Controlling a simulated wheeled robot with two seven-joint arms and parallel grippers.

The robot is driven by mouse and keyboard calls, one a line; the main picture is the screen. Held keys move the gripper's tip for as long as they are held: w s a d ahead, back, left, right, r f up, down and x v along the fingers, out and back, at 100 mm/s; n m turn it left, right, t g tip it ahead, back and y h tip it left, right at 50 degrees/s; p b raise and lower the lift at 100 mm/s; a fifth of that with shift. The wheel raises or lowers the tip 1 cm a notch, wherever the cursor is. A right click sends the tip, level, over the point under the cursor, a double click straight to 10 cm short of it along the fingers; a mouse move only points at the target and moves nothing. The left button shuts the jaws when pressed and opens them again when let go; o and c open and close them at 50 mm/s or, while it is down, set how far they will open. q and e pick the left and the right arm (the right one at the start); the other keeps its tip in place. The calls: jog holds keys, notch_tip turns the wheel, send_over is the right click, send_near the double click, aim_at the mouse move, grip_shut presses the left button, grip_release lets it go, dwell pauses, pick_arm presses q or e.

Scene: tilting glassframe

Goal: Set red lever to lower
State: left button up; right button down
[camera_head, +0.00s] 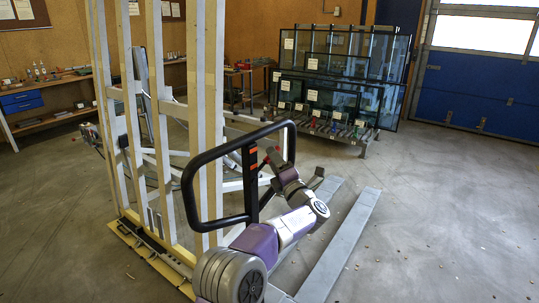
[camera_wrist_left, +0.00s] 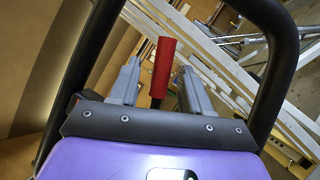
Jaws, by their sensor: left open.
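The red lever (camera_wrist_left: 163,66) shows in the left wrist view as a red cylindrical grip on a dark stem. It stands between the two fingers of my left gripper (camera_wrist_left: 160,78), which is open, with a gap on each side. The lever is too small to tell clearly there. A black upright plate with orange-red marks (camera_head: 253,152) stands beside the gripper. My right gripper is not in view.
A glass rack (camera_head: 340,75) stands at the back.

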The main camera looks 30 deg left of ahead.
pick_arm(q)
jog(key=v, duration=0.3)
jog(key=shift+s+d+f, duration=0.1)
jog(key=shift+s+d, duration=0.15)
jog(key=shift+d, duration=0.05)
